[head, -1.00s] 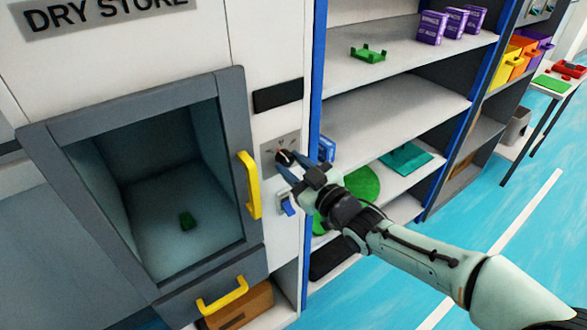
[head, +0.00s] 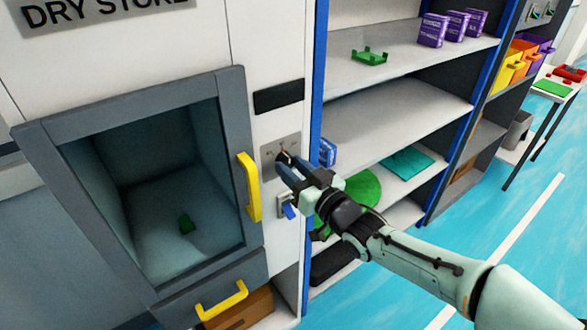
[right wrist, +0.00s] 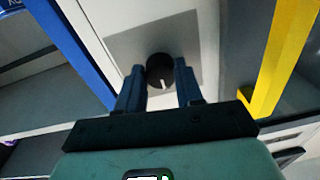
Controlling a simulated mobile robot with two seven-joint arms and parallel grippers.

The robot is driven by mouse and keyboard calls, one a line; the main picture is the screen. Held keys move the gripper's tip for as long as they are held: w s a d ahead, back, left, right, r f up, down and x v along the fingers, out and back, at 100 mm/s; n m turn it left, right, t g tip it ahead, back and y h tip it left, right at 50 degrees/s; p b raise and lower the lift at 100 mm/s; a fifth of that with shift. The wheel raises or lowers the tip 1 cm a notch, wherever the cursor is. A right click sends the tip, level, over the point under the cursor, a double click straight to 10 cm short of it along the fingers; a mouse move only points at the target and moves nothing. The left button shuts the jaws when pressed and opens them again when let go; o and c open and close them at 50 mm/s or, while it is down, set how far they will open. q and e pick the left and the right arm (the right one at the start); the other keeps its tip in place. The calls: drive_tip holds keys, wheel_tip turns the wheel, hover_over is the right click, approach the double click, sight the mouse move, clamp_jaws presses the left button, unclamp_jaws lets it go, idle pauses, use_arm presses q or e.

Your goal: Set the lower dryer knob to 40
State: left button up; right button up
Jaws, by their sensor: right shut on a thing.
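The black round dryer knob (right wrist: 159,70) sits on a grey plate (right wrist: 125,45) in the right wrist view, with a white pointer mark toward the bottom of that picture. In the head view the knob (head: 284,157) is partly hidden by my right gripper (head: 288,165). The right gripper's two blue fingers (right wrist: 158,82) stand on either side of the knob, shut on it. The plate (head: 268,160) has small scale marks too blurred to read. My left gripper is not in view.
The dry store cabinet has a window door with a yellow handle (head: 249,187) close left of the knob. A dark panel (head: 278,97) is above, a blue switch (head: 290,210) below. Open shelves (head: 400,105) stand to the right.

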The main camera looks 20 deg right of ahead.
drive_tip(key=o, duration=1)
drive_tip(key=shift+s, duration=0.1)
drive_tip(key=v, duration=1.3)
drive_tip(key=shift+s, duration=0.15)
